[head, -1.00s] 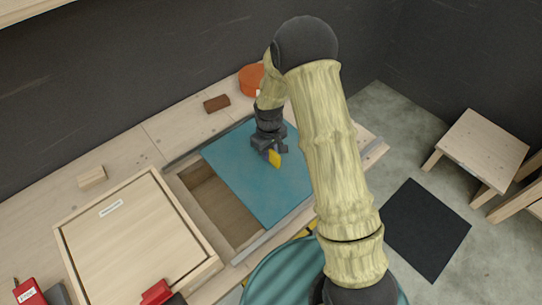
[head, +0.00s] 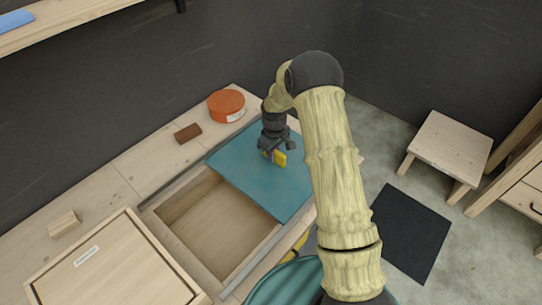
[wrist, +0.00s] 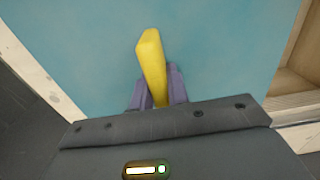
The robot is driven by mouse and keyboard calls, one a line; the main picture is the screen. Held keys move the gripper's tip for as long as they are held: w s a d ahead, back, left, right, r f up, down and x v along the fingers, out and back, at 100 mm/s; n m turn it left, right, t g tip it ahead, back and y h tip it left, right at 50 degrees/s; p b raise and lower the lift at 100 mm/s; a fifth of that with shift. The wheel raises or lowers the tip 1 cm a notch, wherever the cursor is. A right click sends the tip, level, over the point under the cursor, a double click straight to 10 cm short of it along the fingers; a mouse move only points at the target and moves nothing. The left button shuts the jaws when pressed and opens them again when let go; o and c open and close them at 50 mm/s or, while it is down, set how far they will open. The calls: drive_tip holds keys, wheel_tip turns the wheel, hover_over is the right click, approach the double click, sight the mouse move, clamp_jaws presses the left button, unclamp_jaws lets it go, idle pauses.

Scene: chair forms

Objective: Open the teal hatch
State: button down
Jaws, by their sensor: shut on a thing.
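The teal hatch (head: 250,178) is a flat sliding panel over a wooden compartment in the bench. It covers the right part of the opening, and the left part (head: 215,222) shows an empty wooden bottom. A yellow handle (head: 279,157) stands up from the hatch. My gripper (head: 272,153) is over the hatch and shut on this handle. In the wrist view the yellow handle (wrist: 152,65) rises between the two purplish fingers, with the teal surface (wrist: 90,50) behind it. My arm hides the hatch's right end in the head view.
A light wooden lidded box (head: 110,270) stands left of the opening. A brown block (head: 188,132), an orange round tin (head: 227,105) and a pale wood block (head: 64,224) lie along the back. A stool (head: 450,145) and dark mat (head: 411,232) are at right.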

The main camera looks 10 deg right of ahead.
drive_tip(key=c, duration=1.4)
unclamp_jaws()
drive_tip(key=shift+o, duration=0.2)
drive_tip(key=shift+r, duration=0.15)
wheel_tip(320, 180, up, 17)
drive_tip(key=b, duration=0.1)
drive_tip(key=shift+b, duration=0.4)
drive_tip(key=s+d+m+t, duration=0.1)
drive_tip(key=s+m, duration=0.3)
drive_tip(key=s, duration=0.9)
drive_tip(key=s+d+r+m+t+p, duration=0.1)
drive_tip(key=s+d+m, duration=0.3)
drive_tip(key=s, duration=0.8)
drive_tip(key=shift+s+d+t, duration=0.15)
drive_tip(key=shift+s+t, duration=0.15)
drive_tip(key=shift+s, duration=0.05)
drive_tip(key=shift+r, duration=0.1)
